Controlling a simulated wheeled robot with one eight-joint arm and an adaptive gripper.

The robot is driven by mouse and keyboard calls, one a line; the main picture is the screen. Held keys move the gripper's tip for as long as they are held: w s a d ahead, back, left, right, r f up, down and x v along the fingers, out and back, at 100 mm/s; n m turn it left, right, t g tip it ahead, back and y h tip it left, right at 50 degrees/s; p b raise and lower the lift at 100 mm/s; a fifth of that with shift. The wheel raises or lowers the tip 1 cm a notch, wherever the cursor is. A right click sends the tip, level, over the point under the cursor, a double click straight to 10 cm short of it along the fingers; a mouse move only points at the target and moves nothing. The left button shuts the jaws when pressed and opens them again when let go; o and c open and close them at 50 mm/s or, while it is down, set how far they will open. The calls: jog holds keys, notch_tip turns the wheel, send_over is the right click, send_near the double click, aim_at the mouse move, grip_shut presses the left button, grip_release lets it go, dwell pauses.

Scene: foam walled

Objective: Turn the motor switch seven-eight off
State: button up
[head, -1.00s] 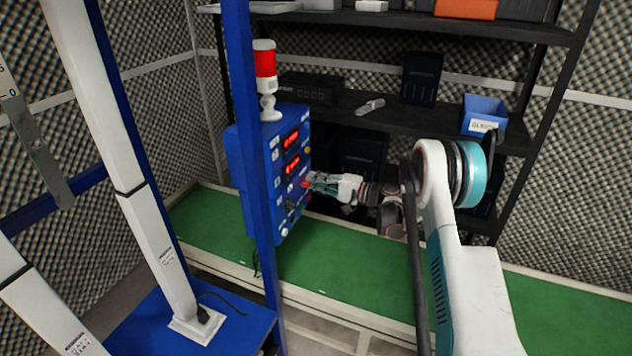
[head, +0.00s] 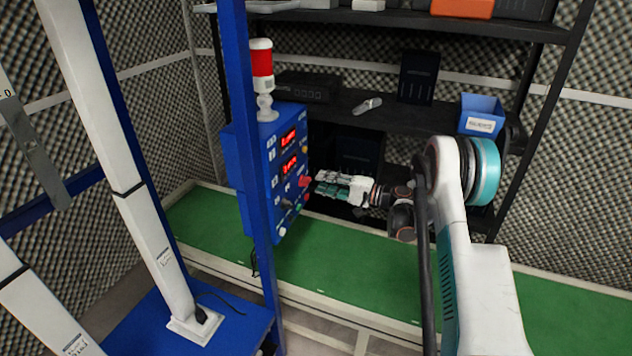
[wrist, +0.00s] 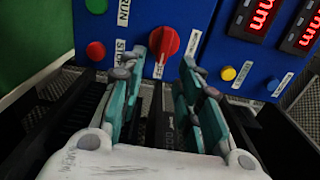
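The blue control box (head: 286,160) stands behind a blue post, with red digital displays, buttons and knobs on its face. A red rotary switch (wrist: 164,44) shows in the wrist view between a red button and a yellow button; in the head view it is a red knob (head: 305,181). Its handle is tilted slightly from the vertical in the wrist view. My gripper (head: 318,183) is just right of the box. In the wrist view my gripper (wrist: 158,66) has its fingers apart, one on each side of the switch, and holds nothing. The switch's label is not readable.
A red and white signal lamp (head: 262,78) stands on the box. A black shelf (head: 425,121) behind holds a blue bin (head: 482,115) and dark boxes. White and blue posts stand at left. The green surface (head: 340,262) is clear.

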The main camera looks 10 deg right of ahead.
jog(key=v, duration=0.7)
jog(key=shift+s+d, duration=0.2)
jog(key=shift+d, duration=0.05)
